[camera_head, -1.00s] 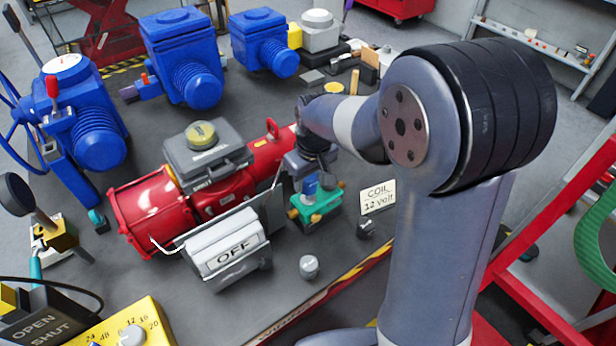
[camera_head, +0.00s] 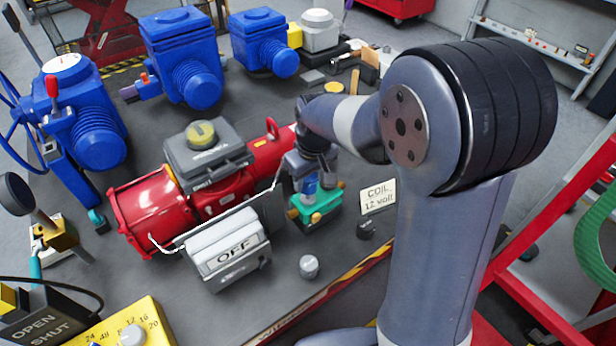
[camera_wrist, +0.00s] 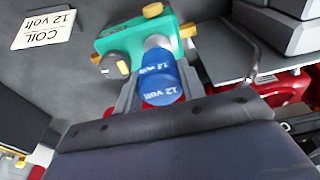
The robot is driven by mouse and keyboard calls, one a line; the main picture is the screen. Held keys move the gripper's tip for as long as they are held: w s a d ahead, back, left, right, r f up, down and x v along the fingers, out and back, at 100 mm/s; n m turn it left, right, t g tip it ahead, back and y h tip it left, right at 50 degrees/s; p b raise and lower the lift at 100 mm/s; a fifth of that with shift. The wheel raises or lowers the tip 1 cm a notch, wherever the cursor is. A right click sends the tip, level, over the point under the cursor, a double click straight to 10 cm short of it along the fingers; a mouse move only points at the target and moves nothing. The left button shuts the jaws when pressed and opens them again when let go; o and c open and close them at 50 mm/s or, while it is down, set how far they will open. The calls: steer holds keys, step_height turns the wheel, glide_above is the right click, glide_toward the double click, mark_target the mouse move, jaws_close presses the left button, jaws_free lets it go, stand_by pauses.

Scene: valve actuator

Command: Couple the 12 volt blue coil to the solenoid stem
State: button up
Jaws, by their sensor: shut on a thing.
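In the wrist view the green block (camera_wrist: 126,45) carries a pale metal solenoid stem (camera_wrist: 158,42) and brass fittings. The coil's far end overlaps the stem in this view, and the two look roughly in line. I cannot tell whether the coil is around the stem or only in front of it. My gripper in the head view (camera_head: 309,170) is partly hidden.
The red actuator (camera_head: 220,190) and the grey OFF box (camera_head: 228,248) are close on the left. A small dark part (camera_head: 366,228) and a metal knob (camera_head: 309,266) lie on the bench.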

mark_target(308, 187)
steer(key=shift+f+b, duration=1.4)
steer(key=shift+f, duration=0.4)
steer(key=o, duration=1.1)
steer(key=shift+r, duration=0.2)
steer(key=r, duration=0.3)
steer(key=s+r, duration=0.1)
steer(key=r, duration=0.6)
steer(key=shift+s+d+r+b, duration=0.25)
steer(key=shift+d+b, duration=0.1)
steer(key=shift+d, duration=0.05)
steer(key=shift+w+a+f+p, duration=0.1)
steer(key=shift+w+f, duration=0.1)
steer(key=shift+f, duration=1.25)
steer(key=shift+w+a+f+p, duration=0.1)
steer(key=shift+w+f, duration=0.1)
steer(key=shift+f, duration=1.2)
steer(key=shift+w+a+f+p, duration=0.1)
steer(key=shift+w+f, duration=0.1)
steer(key=shift+f, duration=1.25)
